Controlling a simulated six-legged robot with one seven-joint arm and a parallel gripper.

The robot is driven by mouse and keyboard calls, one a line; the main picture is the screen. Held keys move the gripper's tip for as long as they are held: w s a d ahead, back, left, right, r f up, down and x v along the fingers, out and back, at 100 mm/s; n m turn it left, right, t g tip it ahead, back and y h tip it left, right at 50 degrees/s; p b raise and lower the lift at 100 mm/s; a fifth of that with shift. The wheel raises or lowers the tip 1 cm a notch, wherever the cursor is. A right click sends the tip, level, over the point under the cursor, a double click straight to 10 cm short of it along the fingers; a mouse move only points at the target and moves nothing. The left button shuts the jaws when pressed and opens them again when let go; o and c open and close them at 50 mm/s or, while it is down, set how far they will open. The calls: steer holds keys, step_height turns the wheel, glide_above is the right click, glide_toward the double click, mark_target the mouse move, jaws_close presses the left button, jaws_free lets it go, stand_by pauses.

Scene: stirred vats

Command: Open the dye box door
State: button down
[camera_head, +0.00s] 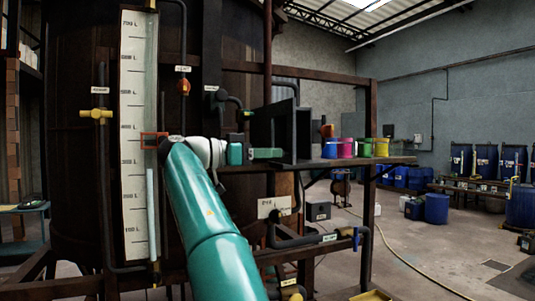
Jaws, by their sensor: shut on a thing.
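The dye box (303,132) is a dark grey box on the shelf beside the big dark vat, left of the coloured buckets. Its dark door (272,122) is the tall panel facing me, and a thin upright handle (293,120) shows near its right edge. My gripper (281,153) reaches in from the left at the lower part of the door, with its green fingers pointing right. It is shut on the door handle, though the grip is small in the picture and partly hidden. I cannot tell how far the door stands from the box.
Blue, pink, green and yellow buckets (356,148) stand on the shelf (395,159) to the right. A white level gauge (137,135) and pipes run up the vat at left. A dark post (370,200) supports the shelf. Open floor with a hose (405,265) lies right.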

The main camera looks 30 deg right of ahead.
steer(key=c, duration=1.2)
jaws_free()
steer(key=shift+w+d, duration=0.1)
steer(key=shift+w, duration=0.05)
steer(key=a, duration=0.7)
steer(key=shift+w+a, duration=0.25)
steer(key=shift+w, duration=0.1)
